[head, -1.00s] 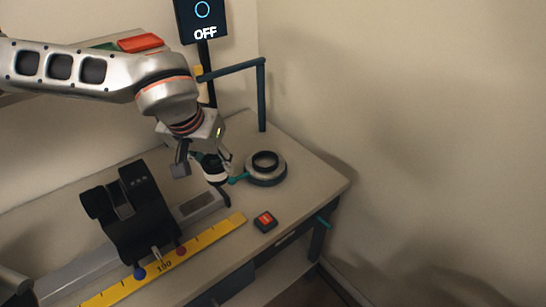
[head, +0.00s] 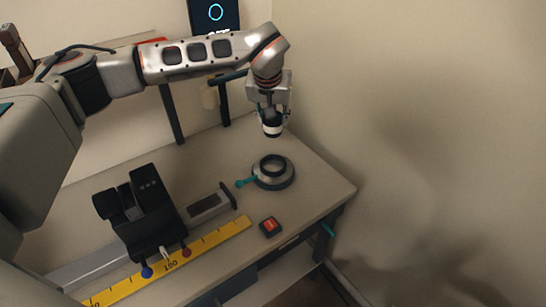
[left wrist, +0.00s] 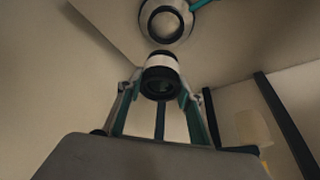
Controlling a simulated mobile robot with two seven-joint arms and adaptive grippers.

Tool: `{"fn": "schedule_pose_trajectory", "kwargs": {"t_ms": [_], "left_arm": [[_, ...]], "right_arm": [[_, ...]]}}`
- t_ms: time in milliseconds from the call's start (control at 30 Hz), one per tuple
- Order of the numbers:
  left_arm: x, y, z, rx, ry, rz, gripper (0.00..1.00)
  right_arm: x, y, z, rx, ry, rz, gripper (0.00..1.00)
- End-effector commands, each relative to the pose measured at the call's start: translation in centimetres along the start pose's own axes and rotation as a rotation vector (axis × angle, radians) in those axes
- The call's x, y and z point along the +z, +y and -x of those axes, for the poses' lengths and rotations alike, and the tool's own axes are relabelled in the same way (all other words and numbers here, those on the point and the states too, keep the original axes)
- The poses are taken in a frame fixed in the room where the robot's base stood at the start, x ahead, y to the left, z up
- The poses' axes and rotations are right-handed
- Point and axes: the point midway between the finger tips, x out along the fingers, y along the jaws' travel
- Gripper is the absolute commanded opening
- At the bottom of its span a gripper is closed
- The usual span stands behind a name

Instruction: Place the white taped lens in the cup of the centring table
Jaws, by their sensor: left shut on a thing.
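The white taped lens (head: 272,128) is a short black barrel with a white band, held in the air. My left gripper (head: 272,112) is shut on it from above. In the left wrist view, the lens (left wrist: 161,64) sits between the two fingers of my left gripper (left wrist: 160,88). The centring table (head: 273,182) is a round grey base with a black ring cup (head: 273,166) and a teal handle. It stands below the lens, apart from it. In the left wrist view the centring table (left wrist: 183,38) lies beyond the lens. My right gripper is not in view.
A black clamp fixture (head: 145,215) on a rail stands at the left, with a yellow ruler (head: 205,243) in front. A small box with a red top (head: 270,227) lies near the front edge. A dark post and a display (head: 214,14) stand behind.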

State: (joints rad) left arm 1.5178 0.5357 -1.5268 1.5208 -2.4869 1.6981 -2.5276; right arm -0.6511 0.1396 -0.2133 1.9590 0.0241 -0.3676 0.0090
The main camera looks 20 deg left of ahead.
Motion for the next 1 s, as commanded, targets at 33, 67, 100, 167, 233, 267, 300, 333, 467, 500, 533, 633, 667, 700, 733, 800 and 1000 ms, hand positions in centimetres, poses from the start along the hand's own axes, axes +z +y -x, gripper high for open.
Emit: {"fn": "schedule_pose_trajectory", "kwargs": {"t_ms": [33,67,100,167,233,267,300,333,467,500,533,633,667,700,733,800,1000], "left_arm": [[0.7,0.0,-1.2,0.001,-0.005,0.0,0.11],[0.9,0.0,-1.9,0.001,-0.004,0.0,0.11],[1.3,0.0,-2.8,0.001,-0.005,0.0,0.11],[1.8,0.1,-4.1,0.002,-0.004,0.0,0.11],[2.5,0.1,-5.6,0.002,-0.004,0.0,0.11],[2.7,0.1,-6.2,0.002,-0.004,0.001,0.11],[3.0,0.1,-7.0,0.002,-0.003,0.0,0.11],[3.2,0.1,-7.5,0.002,-0.003,0.001,0.11],[3.8,0.1,-9.1,0.002,0.0,0.001,0.11],[3.8,0.1,-9.3,0.002,0.001,0.001,0.11],[3.8,0.1,-9.4,0.002,0.002,0.0,0.11],[4.1,0.1,-9.9,0.001,0.002,0.0,0.11],[4.2,0.1,-10.2,0.001,0.001,0.0,0.11],[4.4,0.1,-10.5,0.001,-0.001,0.0,0.11],[4.5,0.1,-10.8,0.001,-0.001,0.001,0.11],[4.9,0.1,-11.8,0.002,-0.001,0.0,0.11],[5.4,0.1,-13.1,0.002,0.003,0.0,0.11]], "right_arm": [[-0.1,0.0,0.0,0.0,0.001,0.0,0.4],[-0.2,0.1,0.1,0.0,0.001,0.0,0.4],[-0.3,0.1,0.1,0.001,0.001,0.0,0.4],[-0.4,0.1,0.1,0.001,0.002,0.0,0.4],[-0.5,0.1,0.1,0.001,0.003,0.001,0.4],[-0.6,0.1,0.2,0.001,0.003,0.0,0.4],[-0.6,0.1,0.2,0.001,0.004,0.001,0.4],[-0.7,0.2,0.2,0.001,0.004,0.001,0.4],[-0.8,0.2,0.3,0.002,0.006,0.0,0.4],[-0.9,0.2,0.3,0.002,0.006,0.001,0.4],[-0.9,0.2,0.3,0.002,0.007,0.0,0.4],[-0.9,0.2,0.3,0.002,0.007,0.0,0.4],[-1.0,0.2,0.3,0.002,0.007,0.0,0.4],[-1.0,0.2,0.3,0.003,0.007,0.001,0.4],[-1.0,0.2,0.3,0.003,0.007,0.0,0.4],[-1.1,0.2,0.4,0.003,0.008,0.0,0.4],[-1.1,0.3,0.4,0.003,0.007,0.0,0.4]]}}
